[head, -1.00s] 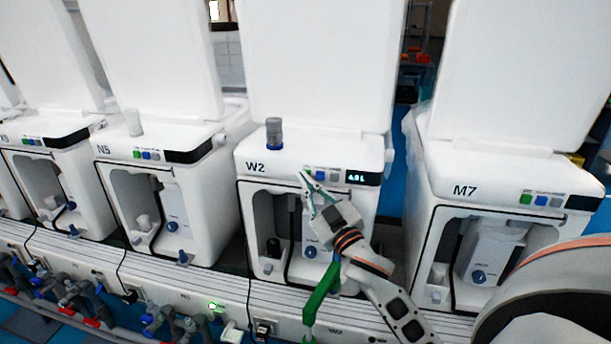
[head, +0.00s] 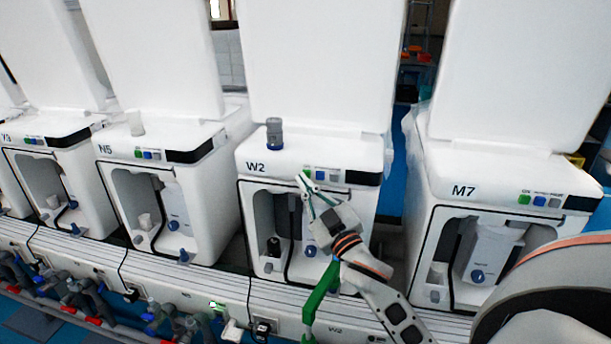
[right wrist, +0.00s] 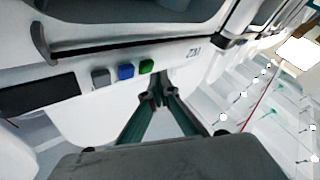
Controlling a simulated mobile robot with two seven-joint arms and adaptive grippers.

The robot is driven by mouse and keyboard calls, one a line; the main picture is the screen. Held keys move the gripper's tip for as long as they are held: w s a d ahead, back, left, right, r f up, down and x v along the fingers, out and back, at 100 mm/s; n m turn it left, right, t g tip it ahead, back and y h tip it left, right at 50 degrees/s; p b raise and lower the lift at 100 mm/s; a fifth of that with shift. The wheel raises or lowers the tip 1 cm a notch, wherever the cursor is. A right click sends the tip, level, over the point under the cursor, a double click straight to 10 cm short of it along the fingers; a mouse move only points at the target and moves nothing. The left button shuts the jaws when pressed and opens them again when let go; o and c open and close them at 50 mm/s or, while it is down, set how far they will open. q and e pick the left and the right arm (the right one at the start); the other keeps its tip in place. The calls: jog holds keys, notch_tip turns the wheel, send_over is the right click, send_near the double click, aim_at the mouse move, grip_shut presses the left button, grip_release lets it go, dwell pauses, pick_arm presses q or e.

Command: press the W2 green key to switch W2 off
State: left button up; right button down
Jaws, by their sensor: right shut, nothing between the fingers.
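The W2 unit is a white machine (head: 262,215) at the middle of the head view. Its front panel has a green key (head: 307,173), a blue key (head: 320,175), a grey key (head: 334,177) and a dark display (head: 361,179). My right gripper (head: 304,181) is shut and empty, its tips just at the green key. In the right wrist view the green key (right wrist: 146,67) shows right beside the fingertips (right wrist: 157,85); I cannot tell whether they touch it. The display (right wrist: 40,95) is dark there too. My left gripper is not in view.
The N5 unit (head: 120,165) stands to the left and the M7 unit (head: 455,205) to the right, with similar keys. A grey container with a blue base (head: 274,134) stands on top of W2. Pipes and valves (head: 75,300) run along the lower left.

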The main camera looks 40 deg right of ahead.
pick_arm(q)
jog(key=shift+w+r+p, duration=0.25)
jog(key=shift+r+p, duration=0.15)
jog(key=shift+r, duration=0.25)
pick_arm(e)
jog(key=s+a, duration=0.4)
jog(key=shift+a, duration=0.3)
